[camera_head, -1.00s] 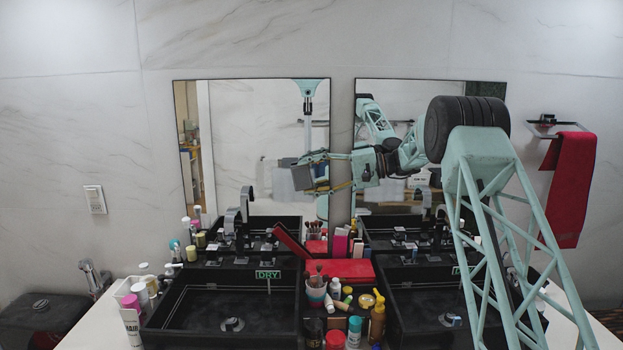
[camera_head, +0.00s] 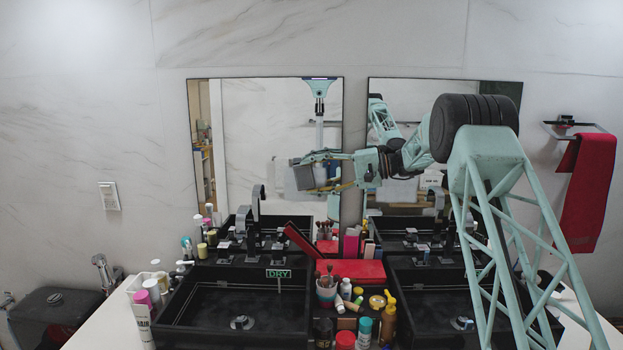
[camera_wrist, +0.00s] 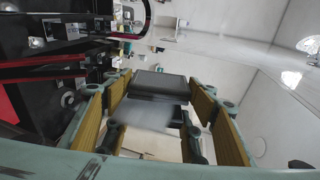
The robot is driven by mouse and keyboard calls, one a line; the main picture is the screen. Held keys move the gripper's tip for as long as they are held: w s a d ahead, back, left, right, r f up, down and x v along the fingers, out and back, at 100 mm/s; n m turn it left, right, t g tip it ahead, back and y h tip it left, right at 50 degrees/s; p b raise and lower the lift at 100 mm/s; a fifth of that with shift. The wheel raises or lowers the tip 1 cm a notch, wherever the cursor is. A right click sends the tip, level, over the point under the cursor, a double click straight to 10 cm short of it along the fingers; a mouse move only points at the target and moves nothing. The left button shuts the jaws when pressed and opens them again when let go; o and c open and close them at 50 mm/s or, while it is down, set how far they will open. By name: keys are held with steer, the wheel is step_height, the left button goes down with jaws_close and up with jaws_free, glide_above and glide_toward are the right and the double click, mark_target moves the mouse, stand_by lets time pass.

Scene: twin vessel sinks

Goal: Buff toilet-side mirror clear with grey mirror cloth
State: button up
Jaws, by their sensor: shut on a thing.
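The toilet-side mirror (camera_head: 250,120) is the left of two wall mirrors, above the left black basin. My gripper (camera_head: 318,172) reaches in from the right across its lower right part. It is shut on the grey mirror cloth (camera_head: 303,177), which looks like a folded, block-shaped pad. In the wrist view the cloth (camera_wrist: 160,84) sits between the fingers of my gripper (camera_wrist: 160,100), with a blurred pale grey patch just below it. I cannot tell whether the cloth touches the glass. My arm also reflects in the mirrors.
Bottles (camera_head: 388,318), a brush cup (camera_head: 326,290) and a red box (camera_head: 358,271) crowd the counter between the basins. The right mirror (camera_head: 440,92) is partly behind my arm. A red towel (camera_head: 587,190) hangs at right.

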mark_target(301, 176)
steer(key=shift+a, duration=0.1)
steer(key=shift+r+x, duration=0.2)
steer(key=shift+x, duration=0.7)
steer(key=shift+r+x, duration=0.15)
steer(key=shift+x, duration=0.75)
steer(key=shift+a, duration=0.15)
